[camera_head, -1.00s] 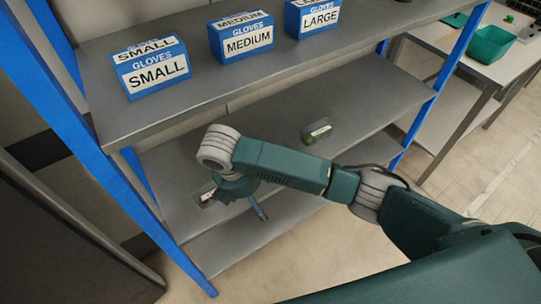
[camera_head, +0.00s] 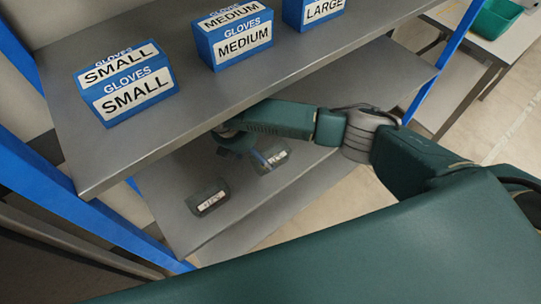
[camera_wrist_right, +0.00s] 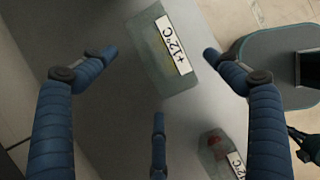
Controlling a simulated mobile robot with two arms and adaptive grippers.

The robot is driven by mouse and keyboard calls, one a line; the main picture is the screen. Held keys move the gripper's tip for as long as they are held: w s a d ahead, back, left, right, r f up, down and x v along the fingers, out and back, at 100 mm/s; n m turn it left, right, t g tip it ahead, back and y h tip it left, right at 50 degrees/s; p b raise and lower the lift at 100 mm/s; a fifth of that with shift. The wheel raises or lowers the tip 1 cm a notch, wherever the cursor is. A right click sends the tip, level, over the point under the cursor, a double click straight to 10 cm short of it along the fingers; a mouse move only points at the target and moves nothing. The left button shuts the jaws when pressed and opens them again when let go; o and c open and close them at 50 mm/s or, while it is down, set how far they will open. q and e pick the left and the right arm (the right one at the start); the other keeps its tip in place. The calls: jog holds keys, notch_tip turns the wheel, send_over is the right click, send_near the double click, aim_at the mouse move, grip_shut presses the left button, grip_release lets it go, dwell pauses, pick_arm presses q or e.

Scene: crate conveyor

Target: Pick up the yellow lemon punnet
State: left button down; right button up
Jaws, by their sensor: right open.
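Two small clear-sided punnets lie on the lower shelf. One punnet (camera_head: 207,199) is at the left in the head view. The other punnet (camera_head: 277,153) is further right, partly covered by a finger of my right gripper (camera_head: 256,157). In the right wrist view a greenish punnet (camera_wrist_right: 158,58) with a "+12°C" label is ahead, between the open fingers of my right gripper (camera_wrist_right: 160,75), with no visible contact. The other punnet (camera_wrist_right: 214,142) is at lower right, partly cut off by a finger. My left gripper is out of view.
The upper shelf (camera_head: 170,115), with several blue glove boxes (camera_head: 125,82), overhangs the lower shelf (camera_head: 245,205) and my right arm. A blue upright (camera_head: 60,205) stands at the left. A table with a green bin (camera_head: 494,18) stands at the back right.

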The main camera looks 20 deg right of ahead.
aim_at(265, 154)
jog(key=x, duration=0.4)
jog(key=shift+w+d+r+p, duration=0.1)
jog(key=shift+d+r+p, duration=0.15)
jog(key=shift+p, duration=0.15)
jog(key=shift+f, duration=0.3)
jog(key=c, duration=1.3)
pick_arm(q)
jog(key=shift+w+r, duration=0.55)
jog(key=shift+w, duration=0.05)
